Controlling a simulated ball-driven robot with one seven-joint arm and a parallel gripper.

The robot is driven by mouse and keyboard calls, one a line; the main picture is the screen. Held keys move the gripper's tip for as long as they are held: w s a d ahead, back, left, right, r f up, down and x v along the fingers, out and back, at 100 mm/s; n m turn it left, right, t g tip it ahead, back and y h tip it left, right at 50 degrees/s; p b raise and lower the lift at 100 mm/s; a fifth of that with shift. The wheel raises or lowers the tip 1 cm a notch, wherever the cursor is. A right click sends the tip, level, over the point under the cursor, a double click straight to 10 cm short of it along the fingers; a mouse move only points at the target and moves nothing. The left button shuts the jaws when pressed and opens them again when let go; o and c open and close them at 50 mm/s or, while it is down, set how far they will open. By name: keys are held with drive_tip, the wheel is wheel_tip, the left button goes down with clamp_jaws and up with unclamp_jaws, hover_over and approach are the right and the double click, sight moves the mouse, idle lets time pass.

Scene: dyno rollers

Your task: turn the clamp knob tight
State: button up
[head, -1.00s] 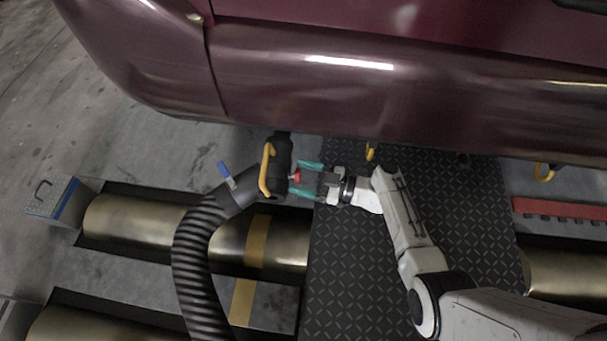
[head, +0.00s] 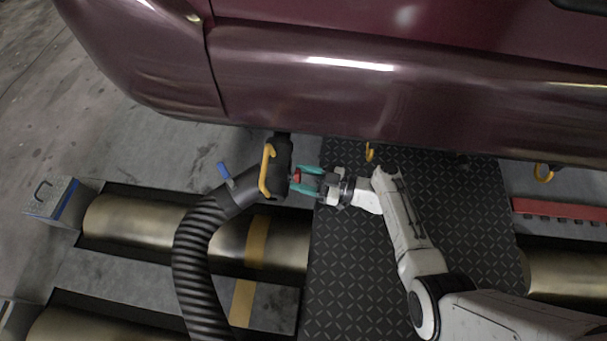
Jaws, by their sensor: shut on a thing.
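The fingers cover part of the knob. The nozzle has a yellow handle (head: 266,170) and joins a ribbed black hose (head: 190,262).
The maroon car body (head: 400,100) hangs close above my gripper. Brass rollers (head: 130,220) lie at left, with a dark tread plate (head: 350,270) beneath my arm. A wheel chock-like block (head: 52,197) stands far left. A red toothed bar (head: 560,211) lies at right.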

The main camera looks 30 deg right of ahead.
drive_tip(key=m, duration=0.2)
drive_tip(key=m+h+p, duration=0.1)
drive_tip(key=m, duration=0.1)
drive_tip(key=shift+s+a+r+m, duration=0.1)
drive_tip(key=shift+a+m, duration=0.05)
drive_tip(key=shift+m, duration=0.25)
drive_tip(key=m+g+p, duration=0.1)
drive_tip(key=m+p, duration=0.1)
drive_tip(key=m, duration=0.3)
drive_tip(key=shift+r+h, duration=0.1)
drive_tip(key=shift+h, duration=0.2)
drive_tip(key=m+g+p, duration=0.1)
drive_tip(key=m+p, duration=0.1)
drive_tip(key=m, duration=0.3)
drive_tip(key=shift+p, duration=0.4)
drive_tip(key=m+g+p, duration=0.1)
drive_tip(key=m, duration=0.3)
drive_tip(key=shift+m, duration=0.3)
drive_tip(key=shift+g+p, duration=0.3)
drive_tip(key=o, duration=1)
drive_tip(key=shift+o, duration=0.2)
drive_tip(key=shift+r, duration=0.1)
